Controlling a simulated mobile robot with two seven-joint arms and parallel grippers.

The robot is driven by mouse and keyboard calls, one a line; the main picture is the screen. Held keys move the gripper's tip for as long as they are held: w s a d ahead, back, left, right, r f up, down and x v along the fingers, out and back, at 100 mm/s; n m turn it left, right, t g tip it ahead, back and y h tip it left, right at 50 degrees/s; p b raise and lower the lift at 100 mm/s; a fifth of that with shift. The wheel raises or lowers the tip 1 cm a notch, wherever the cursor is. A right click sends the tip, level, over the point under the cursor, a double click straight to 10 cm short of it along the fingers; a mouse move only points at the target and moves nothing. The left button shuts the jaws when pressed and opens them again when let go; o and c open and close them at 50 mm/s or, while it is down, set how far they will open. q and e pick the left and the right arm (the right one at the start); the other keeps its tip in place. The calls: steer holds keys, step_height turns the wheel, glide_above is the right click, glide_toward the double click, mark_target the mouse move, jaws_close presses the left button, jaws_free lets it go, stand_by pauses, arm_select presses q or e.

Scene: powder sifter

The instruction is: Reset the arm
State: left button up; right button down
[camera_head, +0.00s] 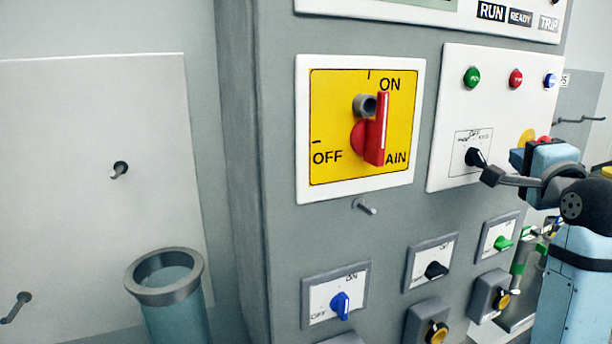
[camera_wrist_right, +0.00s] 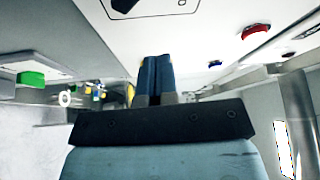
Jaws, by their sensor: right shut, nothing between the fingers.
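My right gripper (camera_head: 490,176) is in front of the right part of the grey cabinet, close to the black selector knob (camera_head: 474,156) on a white panel. From the head view I cannot tell whether it touches the knob. In the right wrist view my gripper's blue fingertips (camera_wrist_right: 157,75) are together with nothing between them. The black knob (camera_wrist_right: 124,4) shows apart from them at the top edge. My right arm comes in from the right edge. My left gripper is not in view.
The grey cabinet carries a red main switch (camera_head: 377,130) on a yellow plate, a green button (camera_head: 472,77), a red button (camera_head: 515,78), and smaller knobs below. A metal peg (camera_head: 364,206) sticks out under the switch. A round-rimmed cylinder (camera_head: 165,276) stands at lower left.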

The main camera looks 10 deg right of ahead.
steer(key=s+a+f+n+g+y, duration=0.1)
steer(key=s+a+f+n+g, duration=0.2)
steer(key=f, duration=0.7)
steer(key=s+a+f+n+g+y, duration=0.1)
steer(key=s+a+f+n+g, duration=0.2)
steer(key=f, duration=0.6)
steer(key=s+a+f+n+g+y, duration=0.15)
steer(key=a+f+n, duration=0.3)
steer(key=f, duration=0.55)
steer(key=s+a+f+n+g, duration=0.3)
steer(key=s+f+n+g, duration=0.15)
steer(key=s+f, duration=0.55)
steer(key=s+a+f+n+g, duration=0.4)
steer(key=s+f, duration=0.4)
steer(key=s, duration=0.4)
steer(key=w+a+f+n+t+y, duration=0.1)
steer(key=w+a+f+t, duration=0.1)
steer(key=f, duration=0.4)
steer(key=w+a+f+n+t+y+p, duration=0.1)
steer(key=w+a+f+t+y, duration=0.1)
steer(key=f+t, duration=0.4)
steer(key=w+a, duration=0.1)
steer(key=a, duration=0.1)
steer(key=shift+w+a+n, duration=0.2)
steer(key=shift+a+n, duration=0.1)
